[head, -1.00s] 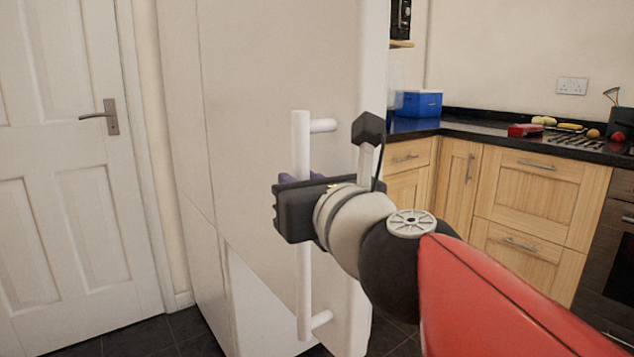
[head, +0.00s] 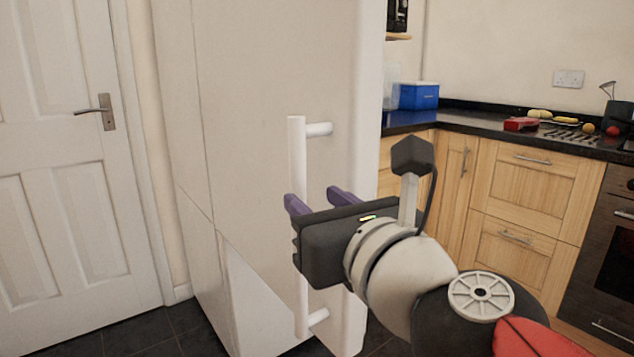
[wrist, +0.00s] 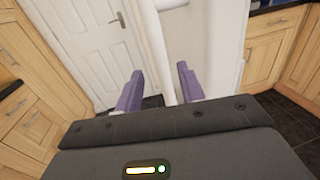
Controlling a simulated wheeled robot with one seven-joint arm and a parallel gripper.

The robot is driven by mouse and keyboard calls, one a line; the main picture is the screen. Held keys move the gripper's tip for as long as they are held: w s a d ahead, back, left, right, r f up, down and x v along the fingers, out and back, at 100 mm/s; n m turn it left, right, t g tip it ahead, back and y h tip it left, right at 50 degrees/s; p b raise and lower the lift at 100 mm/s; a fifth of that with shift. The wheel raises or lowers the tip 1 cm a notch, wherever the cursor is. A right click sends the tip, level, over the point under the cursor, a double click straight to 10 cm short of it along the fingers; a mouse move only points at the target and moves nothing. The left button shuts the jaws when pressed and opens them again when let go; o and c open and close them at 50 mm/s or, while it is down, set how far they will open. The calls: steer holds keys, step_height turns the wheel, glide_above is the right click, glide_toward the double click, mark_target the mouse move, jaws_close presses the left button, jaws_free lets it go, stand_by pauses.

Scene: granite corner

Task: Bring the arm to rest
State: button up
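My gripper (head: 320,201) is in front of the tall white appliance door (head: 270,70), at the height of its long vertical handle (head: 298,155). Its two purple fingers are spread apart with nothing gripped between them. The gripper body hides part of the handle's lower length. In the wrist view the open gripper (wrist: 158,88) points at the white handle bar (wrist: 154,45), which shows beyond and between the fingertips. The fingers look clear of the bar. My red arm reaches in from the lower right of the head view.
A white panelled door (head: 60,180) is at the left. Wooden cabinets (head: 530,185) with a dark worktop (head: 450,131) stand at the right, holding a blue box (head: 419,96), a red object (head: 521,124) and a hob. Dark floor tiles show below.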

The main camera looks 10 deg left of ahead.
steer(key=shift+s+d, duration=0.4)
steer(key=shift+s, duration=0.1)
steer(key=shift+f, duration=0.1)
steer(key=s+d+f+n+g+h, duration=0.2)
steer(key=d+f+n+g+h, duration=0.2)
steer(key=d+f+n, duration=0.6)
steer(key=s+d+f+n+g+h, duration=0.3)
steer(key=d+f+n, duration=0.7)
steer(key=f+n, duration=0.7)
steer(key=n+g+h, duration=0.2)
steer(key=h, duration=0.1)
steer(key=shift+s+d+f, duration=0.25)
steer(key=shift+d, duration=0.15)
